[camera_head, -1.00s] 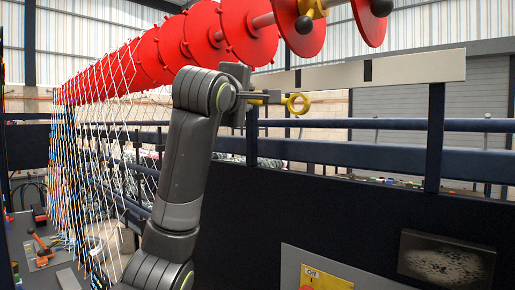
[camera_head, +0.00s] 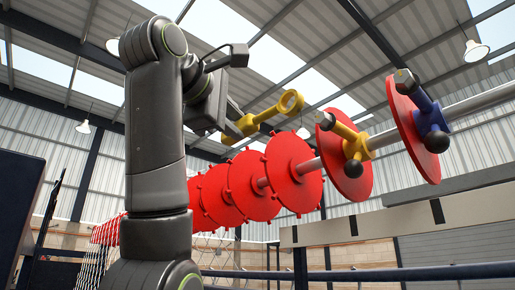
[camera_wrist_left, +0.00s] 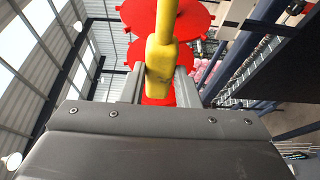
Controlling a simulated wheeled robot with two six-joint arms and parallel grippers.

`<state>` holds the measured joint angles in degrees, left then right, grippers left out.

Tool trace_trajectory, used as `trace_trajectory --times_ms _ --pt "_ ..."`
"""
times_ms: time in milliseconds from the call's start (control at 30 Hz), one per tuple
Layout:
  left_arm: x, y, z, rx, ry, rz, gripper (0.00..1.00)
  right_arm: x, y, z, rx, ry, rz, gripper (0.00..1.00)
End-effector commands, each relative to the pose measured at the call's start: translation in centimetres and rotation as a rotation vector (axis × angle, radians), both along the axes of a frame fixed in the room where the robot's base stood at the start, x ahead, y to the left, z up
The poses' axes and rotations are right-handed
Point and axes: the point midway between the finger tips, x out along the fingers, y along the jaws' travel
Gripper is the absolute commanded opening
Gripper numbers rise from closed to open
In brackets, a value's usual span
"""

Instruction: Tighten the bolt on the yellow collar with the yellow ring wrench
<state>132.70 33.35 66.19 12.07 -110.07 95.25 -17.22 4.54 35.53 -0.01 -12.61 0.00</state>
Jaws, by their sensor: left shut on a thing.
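My left gripper (camera_head: 229,127) is shut on the handle of the yellow ring wrench (camera_head: 262,118). The wrench's ring end points up and to the right in the head view. The left wrist view shows the yellow handle (camera_wrist_left: 161,65) between the jaws. The yellow collar (camera_head: 356,146) sits on the shaft beside a red disc, to the right of the wrench and apart from it. A bolt (camera_head: 325,120) sticks out from the collar to the upper left, and a black ball hangs below it. My right gripper is not in view.
A blue collar (camera_head: 432,116) with its own bolt and black ball sits further right on the metal shaft (camera_head: 484,101). Several red discs (camera_head: 293,172) line the shaft behind the wrench. A pale beam (camera_head: 396,221) and dark rails (camera_head: 419,273) run below.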

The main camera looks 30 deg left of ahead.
Motion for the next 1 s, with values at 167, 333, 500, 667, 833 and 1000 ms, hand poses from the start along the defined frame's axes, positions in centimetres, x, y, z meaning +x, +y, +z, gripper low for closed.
trace_trajectory --times_ms 167,333,500,667,833,1000 --pt "-0.6 0.2 0.2 -0.002 0.000 -0.001 0.00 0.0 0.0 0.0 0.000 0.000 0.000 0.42" --pt "-0.5 0.2 0.2 -0.002 0.000 0.000 0.00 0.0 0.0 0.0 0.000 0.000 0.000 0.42" --pt "-0.6 0.2 0.0 -0.003 0.001 0.000 0.00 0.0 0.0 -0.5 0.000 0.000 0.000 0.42" --pt "0.5 -0.2 0.3 -0.002 0.002 0.001 0.00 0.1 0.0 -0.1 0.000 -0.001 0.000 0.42" --pt "2.1 -0.7 0.3 -0.003 0.003 0.001 0.00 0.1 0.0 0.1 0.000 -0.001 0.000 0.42" --pt "3.7 -1.3 0.3 -0.003 0.002 0.000 0.00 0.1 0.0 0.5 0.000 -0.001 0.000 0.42"
